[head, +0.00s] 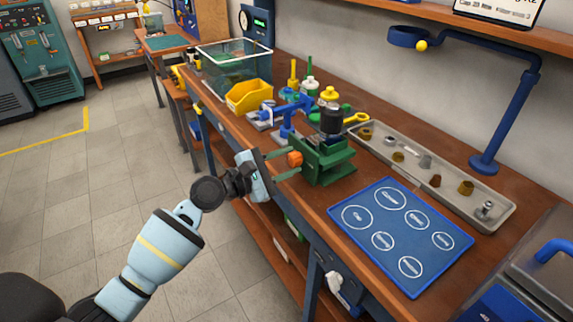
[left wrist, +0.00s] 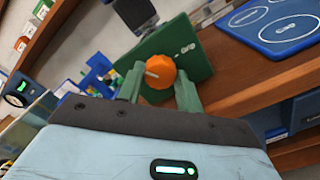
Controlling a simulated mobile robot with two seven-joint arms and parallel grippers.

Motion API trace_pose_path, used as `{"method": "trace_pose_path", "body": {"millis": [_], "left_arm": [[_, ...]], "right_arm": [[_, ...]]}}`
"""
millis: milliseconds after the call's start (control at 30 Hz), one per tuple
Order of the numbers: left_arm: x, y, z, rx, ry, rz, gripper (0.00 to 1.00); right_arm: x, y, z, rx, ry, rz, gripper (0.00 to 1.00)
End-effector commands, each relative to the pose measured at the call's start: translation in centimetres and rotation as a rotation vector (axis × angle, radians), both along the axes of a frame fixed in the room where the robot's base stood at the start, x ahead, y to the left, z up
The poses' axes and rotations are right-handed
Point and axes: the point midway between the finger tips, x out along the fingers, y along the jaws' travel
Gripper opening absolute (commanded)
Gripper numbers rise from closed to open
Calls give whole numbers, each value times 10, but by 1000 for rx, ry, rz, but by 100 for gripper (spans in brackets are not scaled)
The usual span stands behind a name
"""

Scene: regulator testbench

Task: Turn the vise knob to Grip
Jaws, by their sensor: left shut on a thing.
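The green vise (head: 325,165) stands at the front edge of the wooden bench with a dark cylinder (head: 333,119) upright at its top. Its orange knob (head: 295,159) is on the face toward my left arm. My left gripper (head: 288,166) reaches in from the left with its green fingers shut on the knob. In the left wrist view, the orange knob (left wrist: 160,72) sits between the two fingertips (left wrist: 158,82), with a pale mark on its left part. White lettering (left wrist: 187,50) shows on the vise face right of the knob; it is too small to read surely. My right gripper is out of view.
A blue mat (head: 400,283) with labelled circles lies right of the vise. A long grey tray (head: 492,220) with several small parts lies behind it. A yellow bin (head: 249,97) and a clear box (head: 232,72) stand farther left. Open floor lies left of the bench.

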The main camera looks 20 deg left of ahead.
Motion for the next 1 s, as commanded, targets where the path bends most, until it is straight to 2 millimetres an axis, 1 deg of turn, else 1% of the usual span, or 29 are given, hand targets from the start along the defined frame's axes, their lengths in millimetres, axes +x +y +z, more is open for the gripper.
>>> {"method": "trace_pose_path", "body": {"millis": [33, 400, 800, 1000], "left_arm": [[0, 0, -2, 36, -27, -1, 13], [0, 0, -2, 314, -244, -1, 13], [0, 0, -3, 615, -478, -1, 13], [0, 0, -2, 764, -594, -1, 13]], "right_arm": [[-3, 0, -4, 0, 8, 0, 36], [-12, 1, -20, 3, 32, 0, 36], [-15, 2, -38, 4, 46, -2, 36], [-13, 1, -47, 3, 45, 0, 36]]}}
